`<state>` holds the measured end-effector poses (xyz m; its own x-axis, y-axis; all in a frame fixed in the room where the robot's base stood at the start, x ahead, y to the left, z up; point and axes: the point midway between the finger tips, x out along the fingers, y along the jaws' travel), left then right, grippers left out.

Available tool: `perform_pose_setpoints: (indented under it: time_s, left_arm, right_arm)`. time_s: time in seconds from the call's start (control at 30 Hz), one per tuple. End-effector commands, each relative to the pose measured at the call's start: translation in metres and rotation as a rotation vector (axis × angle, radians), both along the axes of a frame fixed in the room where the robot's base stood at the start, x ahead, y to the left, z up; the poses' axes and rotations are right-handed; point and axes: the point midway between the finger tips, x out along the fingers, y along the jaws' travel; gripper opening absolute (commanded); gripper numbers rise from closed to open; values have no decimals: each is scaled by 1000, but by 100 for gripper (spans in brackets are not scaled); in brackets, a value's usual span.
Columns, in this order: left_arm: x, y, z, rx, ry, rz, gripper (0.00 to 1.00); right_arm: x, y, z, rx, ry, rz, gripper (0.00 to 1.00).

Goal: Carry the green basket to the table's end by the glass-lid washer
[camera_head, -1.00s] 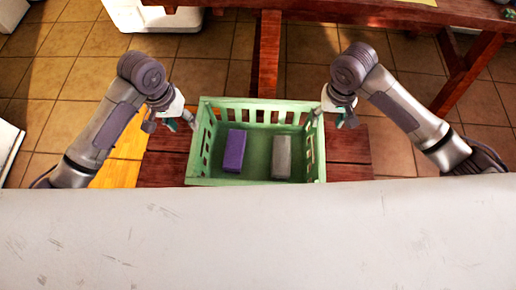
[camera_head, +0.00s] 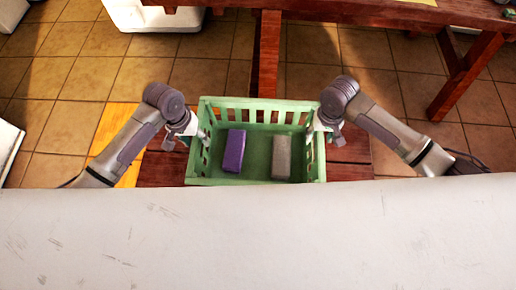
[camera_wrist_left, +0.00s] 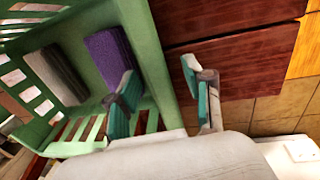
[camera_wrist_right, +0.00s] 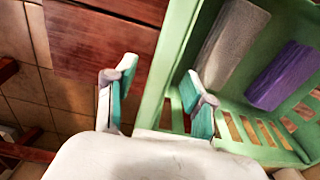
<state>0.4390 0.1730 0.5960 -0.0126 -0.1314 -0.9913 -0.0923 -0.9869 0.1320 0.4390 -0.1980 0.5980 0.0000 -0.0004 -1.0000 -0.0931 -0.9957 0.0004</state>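The green basket (camera_head: 255,182) sits upright on a reddish wooden slatted surface (camera_head: 160,170) in the head view. A purple block (camera_head: 234,151) and a grey block (camera_head: 281,157) lie inside it. My left gripper (camera_head: 196,133) is at the basket's left end wall. In the left wrist view its fingers (camera_wrist_left: 163,100) are apart, one on each side of that wall. My right gripper (camera_head: 321,130) is at the right end wall. In the right wrist view its fingers (camera_wrist_right: 160,95) are also apart, with the wall between them. No glass lid is recognisable in view.
A red-brown wooden table (camera_head: 340,12) stands beyond the basket, with its legs on the tiled floor (camera_head: 215,65). A white appliance (camera_head: 155,18) is partly visible at the top left. A large pale scuffed surface (camera_head: 260,240) fills the bottom of the head view.

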Motion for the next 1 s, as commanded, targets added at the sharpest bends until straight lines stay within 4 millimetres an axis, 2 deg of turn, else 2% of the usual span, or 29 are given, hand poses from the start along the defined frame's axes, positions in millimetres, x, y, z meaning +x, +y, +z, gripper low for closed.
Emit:
perform_pose_setpoints:
  time_s: [0.03,0.2,0.3,0.77,1.0]
  left_arm:
    - [0,0,0,0,0,0,41]
    - [0,0,0,0,0,0,12]
    - [0,0,0,0,0,0,0]
    - [1,0,3,1,-2,1,0]
    - [1,1,19,2,-2,1,0]
  right_arm:
    - [0,0,0,0,0,0,43]
    - [0,0,0,0,0,0,15]
    - [0,0,0,0,0,0,0]
    - [1,0,3,0,-1,0,0]
    - [0,0,19,-1,-1,0,0]
